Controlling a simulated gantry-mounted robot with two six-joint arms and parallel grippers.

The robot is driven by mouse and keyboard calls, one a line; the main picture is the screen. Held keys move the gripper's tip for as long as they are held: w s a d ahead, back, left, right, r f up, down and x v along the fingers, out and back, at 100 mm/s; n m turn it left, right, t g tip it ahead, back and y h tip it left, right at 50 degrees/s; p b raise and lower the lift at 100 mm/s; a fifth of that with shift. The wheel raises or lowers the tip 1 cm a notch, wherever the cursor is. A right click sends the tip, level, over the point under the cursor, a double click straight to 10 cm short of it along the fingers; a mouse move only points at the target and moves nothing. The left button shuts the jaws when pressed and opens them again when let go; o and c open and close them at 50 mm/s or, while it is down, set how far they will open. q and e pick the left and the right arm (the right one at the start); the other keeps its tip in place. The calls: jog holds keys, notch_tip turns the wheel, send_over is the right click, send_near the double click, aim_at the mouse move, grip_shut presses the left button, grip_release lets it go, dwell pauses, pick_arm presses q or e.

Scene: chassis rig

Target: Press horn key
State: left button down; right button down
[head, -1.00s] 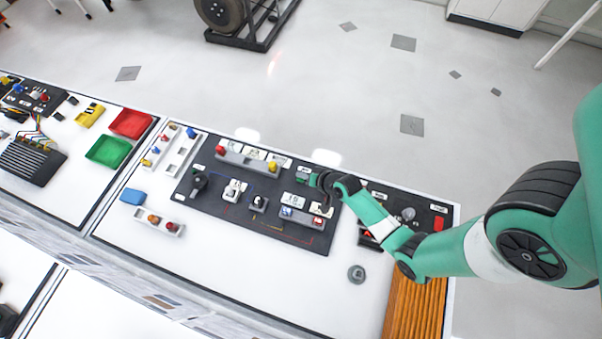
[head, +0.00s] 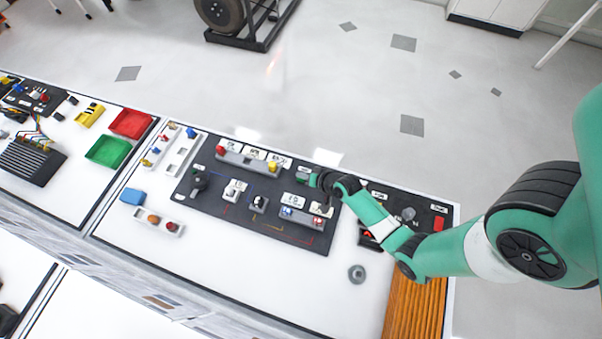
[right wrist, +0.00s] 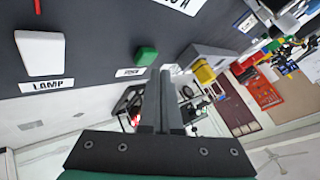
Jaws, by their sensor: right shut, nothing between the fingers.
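A small green key (right wrist: 147,56) stands on the dark panel in the right wrist view, beside a small white label whose text is too blurred to read surely; I take it to be the horn key. My right gripper (right wrist: 165,76) is shut and empty, its fingertips close beside the green key. I cannot tell whether they touch it. In the head view my right gripper (head: 318,181) is over the back right part of the dark panel (head: 225,211) and partly hides what lies under it. My left gripper is out of view.
A white rocker (right wrist: 40,53) labelled LAMP is next to the green key. A grey block with a yellow knob (right wrist: 204,72) stands on the other side. Several switches crowd the panel. The white table (head: 250,270) in front is mostly clear, with a grey round piece (head: 357,274).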

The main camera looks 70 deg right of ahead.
jog(key=shift+f, duration=0.4)
jog(key=shift+f+b, duration=0.45)
jog(key=shift+b, duration=0.15)
dwell(0.3)
dwell(0.4)
jog(key=shift+r+p, duration=0.9)
jog(key=shift+p, duration=0.05)
jog(key=shift+r, duration=0.1)
notch_tip(320, 180, up, 5)
jog(key=p, duration=0.5)
dwell(0.3)
